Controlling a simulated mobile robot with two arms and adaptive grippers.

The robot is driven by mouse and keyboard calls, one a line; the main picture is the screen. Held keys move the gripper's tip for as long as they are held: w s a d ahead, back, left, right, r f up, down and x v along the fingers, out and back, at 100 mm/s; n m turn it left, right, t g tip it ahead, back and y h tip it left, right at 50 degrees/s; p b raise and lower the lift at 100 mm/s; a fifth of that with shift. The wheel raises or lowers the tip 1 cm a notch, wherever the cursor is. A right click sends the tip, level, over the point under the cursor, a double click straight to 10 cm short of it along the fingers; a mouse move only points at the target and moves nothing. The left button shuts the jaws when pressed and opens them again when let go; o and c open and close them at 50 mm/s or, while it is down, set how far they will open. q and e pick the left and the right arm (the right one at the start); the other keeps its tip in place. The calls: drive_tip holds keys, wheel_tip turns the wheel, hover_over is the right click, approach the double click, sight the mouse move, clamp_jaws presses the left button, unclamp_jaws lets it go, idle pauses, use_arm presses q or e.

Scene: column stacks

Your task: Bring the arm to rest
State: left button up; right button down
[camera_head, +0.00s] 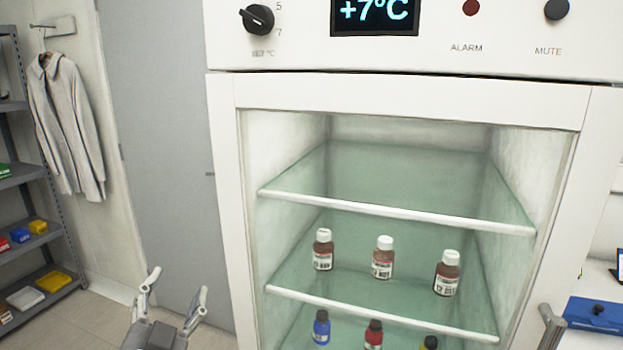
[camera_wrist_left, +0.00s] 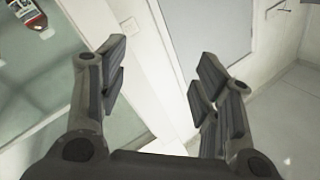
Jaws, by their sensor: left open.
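My left gripper (camera_head: 178,284) is open and empty. In the head view it is low, to the left of the white cabinet's front frame (camera_head: 227,200) and outside the open compartment. In the left wrist view its two fingers (camera_wrist_left: 160,75) are spread apart with nothing between them. Behind them are the cabinet's edge and the grey door. A grey piece (camera_head: 552,325) at the bottom right of the head view looks like one finger of my right gripper; the rest is cut off.
Three brown bottles with white caps (camera_head: 382,258) stand on the middle glass shelf. The upper shelf (camera_head: 400,180) is empty. A blue box (camera_head: 593,314) is at right, shelving (camera_head: 40,240) and a hanging coat (camera_head: 68,125) at left.

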use_arm(q)
drive_tip(key=s+f+n+g, duration=0.1)
drive_tip(key=s+f+g, duration=0.15)
drive_tip(key=f, duration=0.45)
drive_tip(key=s+f+n+g, duration=0.1)
drive_tip(key=s+f+g, duration=0.15)
drive_tip(key=f, duration=0.45)
drive_tip(key=s+d+f+n+g+h, duration=0.2)
drive_tip(key=s+f+g, duration=0.9)
drive_tip(key=s+f, duration=0.9)
wheel_tip(320, 180, down, 24)
drive_tip(key=s+r, duration=0.1)
drive_tip(key=s+a+f+g, duration=0.2)
drive_tip(key=s+a+f, duration=0.1)
drive_tip(key=s+f, duration=1.4)
drive_tip(key=shift+s+f+m, duration=0.25)
drive_tip(key=shift+f+m, duration=0.05)
drive_tip(key=shift+m, duration=0.1)
